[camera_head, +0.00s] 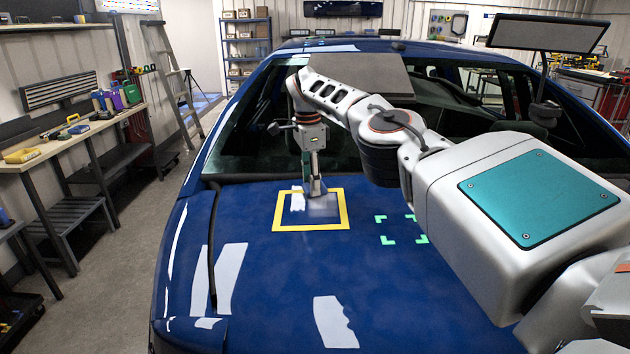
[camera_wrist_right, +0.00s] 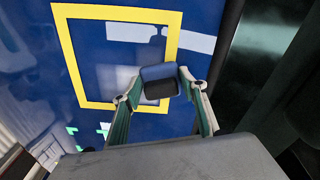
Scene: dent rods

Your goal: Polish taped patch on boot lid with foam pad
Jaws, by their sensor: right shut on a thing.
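A square of yellow tape (camera_head: 312,228) frames a patch (camera_head: 325,208) on the blue boot lid (camera_head: 270,290); the patch looks hazy. The tape also shows in the wrist view (camera_wrist_right: 70,55). My right gripper (camera_head: 316,188) points down at the far part of the taped square. Its fingers are shut on a small dark foam pad (camera_wrist_right: 160,78), seen between the fingertips in the wrist view. The pad is over or on the patch near the far tape edge; I cannot tell whether it touches the paint. My left gripper is not in view.
Green corner marks (camera_head: 387,240) lie on the lid right of the tape. The rear window (camera_head: 265,140) rises behind the lid. A workbench (camera_head: 70,140) with tools stands at the left, with a ladder (camera_head: 172,80) beyond it. The front of the lid is clear.

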